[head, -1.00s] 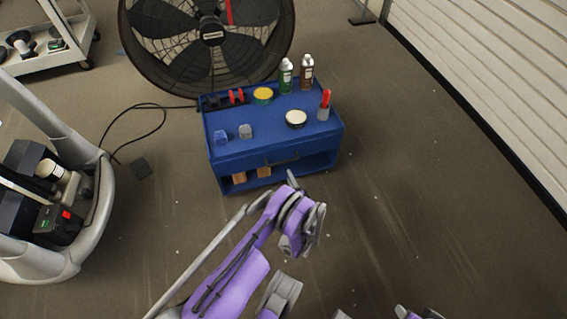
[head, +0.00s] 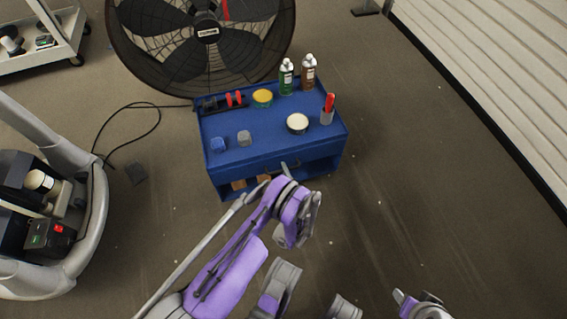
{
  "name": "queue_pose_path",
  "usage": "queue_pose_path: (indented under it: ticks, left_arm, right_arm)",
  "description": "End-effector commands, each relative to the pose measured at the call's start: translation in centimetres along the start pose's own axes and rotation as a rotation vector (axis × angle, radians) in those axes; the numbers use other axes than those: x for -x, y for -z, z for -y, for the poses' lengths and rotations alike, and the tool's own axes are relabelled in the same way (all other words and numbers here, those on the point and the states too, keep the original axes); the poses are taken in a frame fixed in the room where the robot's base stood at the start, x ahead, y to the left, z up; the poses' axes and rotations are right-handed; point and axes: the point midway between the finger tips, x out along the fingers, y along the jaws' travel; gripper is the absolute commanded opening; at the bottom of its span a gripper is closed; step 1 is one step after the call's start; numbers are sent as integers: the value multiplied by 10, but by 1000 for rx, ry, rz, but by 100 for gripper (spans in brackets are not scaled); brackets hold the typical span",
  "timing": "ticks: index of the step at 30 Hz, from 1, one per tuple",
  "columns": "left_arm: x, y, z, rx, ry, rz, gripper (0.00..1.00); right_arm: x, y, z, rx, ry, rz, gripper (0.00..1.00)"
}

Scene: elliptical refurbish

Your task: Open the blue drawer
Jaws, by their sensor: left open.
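The blue drawer (head: 250,166) is the front panel of a low blue cabinet, below its top, and it looks shut. Its handle, near the middle of the front, is mostly covered by my left gripper. My left gripper (head: 290,166) is open at the drawer front, by the handle. The wrist hides much of it, and I cannot tell whether the fingers touch or surround the handle. My right gripper is not in view; only purple and grey parts of my arms show at the bottom.
Floor right of the cabinet is clear.

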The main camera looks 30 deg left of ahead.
Motion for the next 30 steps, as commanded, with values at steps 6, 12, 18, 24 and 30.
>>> queue_pose_path:
  ticks: [6,12,18,24,30]
  left_arm:
    - [0,-2,-2,0,0,-1,46]
    - [0,-2,-2,0,0,-1,46]
    - [0,-2,-2,0,0,-1,14]
    - [0,-2,-2,0,0,-1,0]
    - [0,-2,-2,0,0,-1,0]
  right_arm:
    - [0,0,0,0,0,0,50]
    - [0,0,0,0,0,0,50]
    - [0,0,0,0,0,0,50]
    - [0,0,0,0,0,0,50]
    - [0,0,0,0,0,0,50]
